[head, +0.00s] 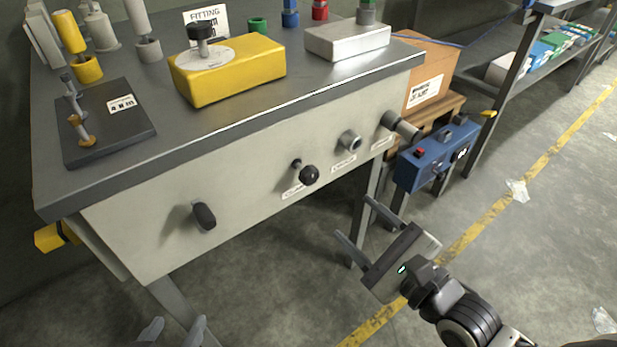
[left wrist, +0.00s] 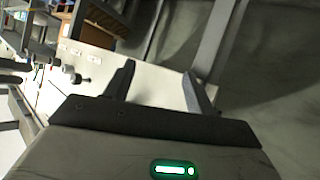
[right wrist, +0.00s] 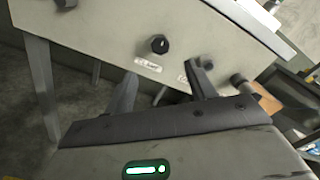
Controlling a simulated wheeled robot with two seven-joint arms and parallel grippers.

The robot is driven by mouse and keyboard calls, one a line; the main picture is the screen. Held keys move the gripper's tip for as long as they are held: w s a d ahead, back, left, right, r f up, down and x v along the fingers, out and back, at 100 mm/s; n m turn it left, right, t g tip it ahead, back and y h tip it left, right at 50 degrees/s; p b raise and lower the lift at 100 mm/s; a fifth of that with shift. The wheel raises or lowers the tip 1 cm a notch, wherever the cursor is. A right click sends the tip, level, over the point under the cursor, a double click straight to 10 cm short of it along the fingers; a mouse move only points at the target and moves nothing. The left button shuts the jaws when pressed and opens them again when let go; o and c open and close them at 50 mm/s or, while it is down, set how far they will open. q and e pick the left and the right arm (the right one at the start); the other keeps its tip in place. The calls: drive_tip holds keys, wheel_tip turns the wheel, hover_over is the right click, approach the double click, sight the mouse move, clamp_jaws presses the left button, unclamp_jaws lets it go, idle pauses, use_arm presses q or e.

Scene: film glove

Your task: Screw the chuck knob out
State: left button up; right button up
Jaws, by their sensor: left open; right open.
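The bench's pale front panel (head: 250,170) carries a row of controls. They are a dark oval handle (head: 204,216), a black ball knob (head: 309,175) beside a small stem, a short metal knob (head: 350,140), and a dark-ended cylinder (head: 395,124). Small labels sit below several of them; I cannot read surely which says chuck. The ball knob also shows in the right wrist view (right wrist: 160,45). My right gripper (head: 356,217) is open and empty, in front of and below the panel's right half. My left gripper (head: 178,326) is open and empty at the bottom edge, apart from the panel.
On the bench top stand a yellow box (head: 230,72) with a black knob, a grey block (head: 347,40) and a dark plate (head: 105,125). A blue box (head: 437,157) with a red button juts out right of the panel.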

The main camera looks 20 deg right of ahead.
sight(312, 178)
drive_tip(key=b+x, duration=0.1)
drive_tip(key=x, duration=1.1)
drive_tip(key=shift+w+a, duration=0.1)
drive_tip(key=shift+w, duration=0.25)
use_arm(q)
drive_tip(key=shift+w+d+f, duration=0.15)
drive_tip(key=shift+f, duration=0.45)
drive_tip(key=shift+w+d+f, duration=0.1)
drive_tip(key=shift+f, duration=0.45)
use_arm(e)
drive_tip(key=shift+w+a, duration=0.2)
drive_tip(key=shift+w, duration=0.25)
drive_tip(key=c, duration=1)
